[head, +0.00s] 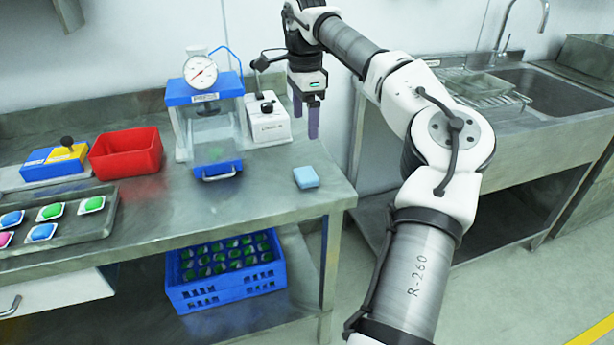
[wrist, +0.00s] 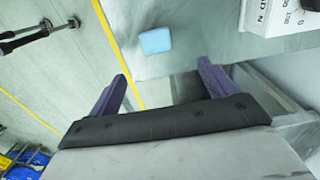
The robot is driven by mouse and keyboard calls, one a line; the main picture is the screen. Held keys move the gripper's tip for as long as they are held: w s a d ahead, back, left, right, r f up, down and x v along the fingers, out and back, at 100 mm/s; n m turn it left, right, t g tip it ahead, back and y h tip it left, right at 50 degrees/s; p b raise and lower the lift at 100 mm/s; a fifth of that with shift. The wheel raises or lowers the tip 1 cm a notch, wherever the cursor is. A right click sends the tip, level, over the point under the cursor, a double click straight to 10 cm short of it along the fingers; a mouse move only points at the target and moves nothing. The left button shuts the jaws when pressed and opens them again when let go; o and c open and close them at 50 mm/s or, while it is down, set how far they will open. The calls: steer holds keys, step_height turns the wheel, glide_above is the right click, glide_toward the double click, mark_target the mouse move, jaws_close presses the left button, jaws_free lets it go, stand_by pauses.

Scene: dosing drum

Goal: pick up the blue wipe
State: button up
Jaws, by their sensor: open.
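The blue wipe (head: 306,177) is a small light-blue block lying flat on the steel bench near its right front corner. It also shows in the wrist view (wrist: 155,41), beyond the fingertips and a little left of the midline between them. My gripper (head: 306,118) hangs above and behind the wipe in the head view, fingers pointing down. In the wrist view its two purple fingers (wrist: 162,70) are spread apart with nothing between them. The gripper is open, empty and apart from the wipe. Nothing covers the wipe in either view.
A white lever device (head: 268,122) and a blue-framed press with a dial gauge (head: 205,120) stand behind and left of the wipe. A red bin (head: 126,153) and a tray of pods (head: 68,226) lie further left. The bench around the wipe is clear.

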glide_above(307, 173)
steer(key=f, duration=0.8)
steer(key=shift+w+a, duration=0.1)
steer(key=shift+w, duration=0.15)
steer(key=f, duration=0.3)
steer(key=f+p, duration=0.1)
steer(key=f, duration=0.1)
steer(key=shift+s+f, duration=0.35)
steer(key=c, duration=1)
steer(key=shift+c, duration=0.2)
steer(key=shift+r, duration=0.15)
step_height(307, 173, up, 20)
